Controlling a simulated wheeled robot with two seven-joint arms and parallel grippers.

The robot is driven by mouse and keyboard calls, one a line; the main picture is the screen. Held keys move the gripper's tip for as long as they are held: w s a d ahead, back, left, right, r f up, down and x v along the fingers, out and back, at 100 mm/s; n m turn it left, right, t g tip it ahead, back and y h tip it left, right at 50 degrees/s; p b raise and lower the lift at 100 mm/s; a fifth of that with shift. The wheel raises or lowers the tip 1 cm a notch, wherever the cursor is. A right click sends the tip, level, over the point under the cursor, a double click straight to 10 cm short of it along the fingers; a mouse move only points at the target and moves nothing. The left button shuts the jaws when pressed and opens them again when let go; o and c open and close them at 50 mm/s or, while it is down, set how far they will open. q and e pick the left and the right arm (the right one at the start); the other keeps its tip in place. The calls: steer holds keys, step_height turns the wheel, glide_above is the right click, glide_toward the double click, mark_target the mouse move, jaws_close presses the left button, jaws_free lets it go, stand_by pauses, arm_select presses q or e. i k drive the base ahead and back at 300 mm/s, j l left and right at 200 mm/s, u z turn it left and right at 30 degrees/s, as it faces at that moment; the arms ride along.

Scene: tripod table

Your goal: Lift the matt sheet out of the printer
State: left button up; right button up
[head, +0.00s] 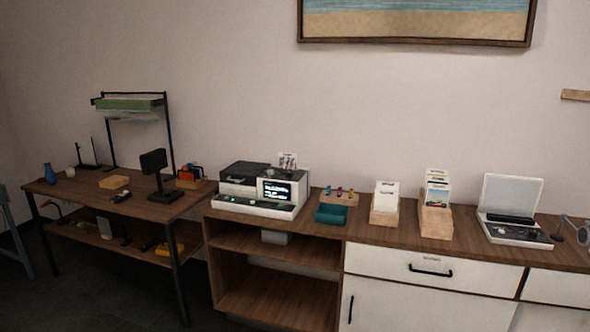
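A white and black machine that looks like the printer (233,204) stands on the wooden cabinet, left of centre. It has a black lid, a lit display and a light front tray. A small pale printed sheet (287,159) stands up at its top right, behind the display. I cannot tell whether this sheet is matt or how deep it sits. Neither my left gripper nor my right gripper is in view.
Right of the printer are a green tray (331,215), wooden card holders (435,220) and a white device with a raised lid (513,194). A dark wooden table (80,192) with several objects stands at left. Some countertop (470,235) is clear.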

mark_target(288, 161)
steer(key=i+j, duration=0.25)
steer(key=i, duration=0.25)
steer(key=i+j, duration=0.3)
steer(key=i, duration=0.25)
steer(key=i+j+z, duration=0.1)
steer(key=i+j, duration=0.15)
steer(key=i, duration=0.25)
steer(key=i+j, duration=0.3)
steer(key=i, duration=0.25)
steer(key=i+j, duration=0.3)
steer(key=i, duration=0.2)
steer(key=i+j, duration=0.3)
steer(key=i, duration=0.2)
steer(key=z, duration=0.05)
